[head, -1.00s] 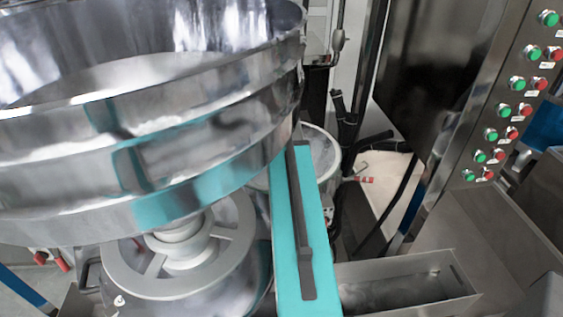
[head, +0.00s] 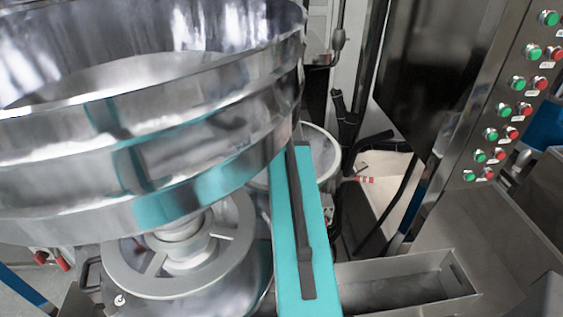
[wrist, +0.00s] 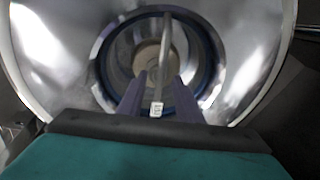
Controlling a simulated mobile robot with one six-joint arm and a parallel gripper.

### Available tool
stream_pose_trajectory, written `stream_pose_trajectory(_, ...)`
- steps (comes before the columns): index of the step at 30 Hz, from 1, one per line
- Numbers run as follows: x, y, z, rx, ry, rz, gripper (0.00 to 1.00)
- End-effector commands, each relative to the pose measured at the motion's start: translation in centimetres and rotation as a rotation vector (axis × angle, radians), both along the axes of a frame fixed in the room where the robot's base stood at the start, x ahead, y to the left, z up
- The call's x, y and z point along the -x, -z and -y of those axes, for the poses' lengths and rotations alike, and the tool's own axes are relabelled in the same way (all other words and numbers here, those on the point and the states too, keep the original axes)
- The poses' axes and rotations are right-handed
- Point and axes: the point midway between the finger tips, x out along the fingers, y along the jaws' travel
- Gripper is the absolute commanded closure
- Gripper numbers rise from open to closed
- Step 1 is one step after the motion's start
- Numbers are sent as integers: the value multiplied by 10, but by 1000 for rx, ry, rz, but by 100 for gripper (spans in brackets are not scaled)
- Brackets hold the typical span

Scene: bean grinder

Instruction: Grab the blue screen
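In the wrist view, a round ring with a dark blue rim (wrist: 213,66) sits inside a shiny steel bowl; it looks like the blue screen. A pale grey bar (wrist: 166,40) crosses its opening from the top, with a small white tag at its lower end. My gripper (wrist: 160,80) has its two dark purple fingers apart, pointing into the ring, with the bar seen between them. I cannot tell whether the fingers touch the bar. In the head view the screen and the gripper are not visible.
In the head view, a large steel bowl (head: 190,110) fills the left, above a round pale base (head: 190,262). My teal arm link runs beside it. A steel trough (head: 405,285) lies at the lower right. A control panel (head: 510,105) with green and red buttons stands at the right.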

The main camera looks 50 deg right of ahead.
Motion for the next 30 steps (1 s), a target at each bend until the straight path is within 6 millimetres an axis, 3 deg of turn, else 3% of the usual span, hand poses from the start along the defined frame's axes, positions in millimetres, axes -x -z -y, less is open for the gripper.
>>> stream_pose_trajectory(9,0,0,0,0,0,0,70)
stream_pose_trajectory(15,0,0,0,0,0,0,100)
stream_pose_trajectory(30,0,1,0,-1,1,-1,100)
